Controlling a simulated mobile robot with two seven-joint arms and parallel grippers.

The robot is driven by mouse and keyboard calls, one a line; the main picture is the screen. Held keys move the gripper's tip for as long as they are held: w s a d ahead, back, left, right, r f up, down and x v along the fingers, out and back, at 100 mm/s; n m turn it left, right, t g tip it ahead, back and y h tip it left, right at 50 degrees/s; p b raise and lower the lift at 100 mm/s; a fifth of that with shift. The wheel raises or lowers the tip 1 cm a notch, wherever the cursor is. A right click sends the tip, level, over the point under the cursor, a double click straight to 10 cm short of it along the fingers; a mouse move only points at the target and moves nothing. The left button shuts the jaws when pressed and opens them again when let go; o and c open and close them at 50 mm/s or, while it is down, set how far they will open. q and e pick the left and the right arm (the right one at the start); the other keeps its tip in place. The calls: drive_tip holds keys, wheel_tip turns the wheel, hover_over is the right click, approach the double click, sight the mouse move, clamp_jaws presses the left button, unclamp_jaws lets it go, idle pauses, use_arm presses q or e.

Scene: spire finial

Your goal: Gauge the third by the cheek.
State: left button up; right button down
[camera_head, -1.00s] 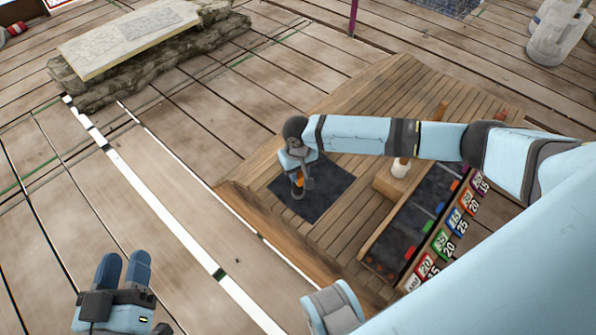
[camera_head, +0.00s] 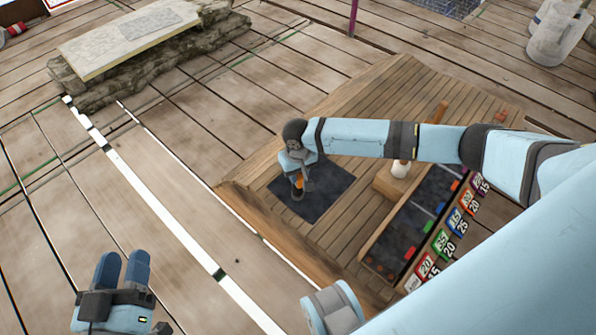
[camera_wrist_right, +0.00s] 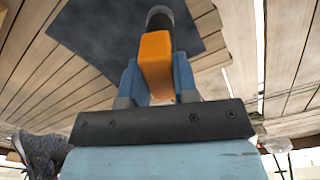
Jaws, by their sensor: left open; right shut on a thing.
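My right gripper (camera_head: 298,174) is shut on an orange-handled tool (camera_wrist_right: 156,62), low over a dark square mat (camera_head: 330,190) on the wooden table. In the right wrist view the handle sits between the blue fingers, with a dark round end (camera_wrist_right: 160,18) beyond it over the mat (camera_wrist_right: 105,30). Whether that end touches the mat I cannot tell. My left gripper (camera_head: 123,268) is open and empty, away from the table.
A wooden block with a white, wooden-handled item (camera_head: 399,168) stands between mat and tray. The far table planks (camera_head: 390,95) are mostly clear. A stone slab on a rocky base (camera_head: 135,38) lies at upper left, and a grey container (camera_head: 556,35) stands at upper right.

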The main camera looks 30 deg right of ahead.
drive_tip(key=shift+f, duration=1.2)
drive_tip(key=shift+s+f+p, duration=0.1)
drive_tip(key=shift+p, duration=0.4)
idle(2.4)
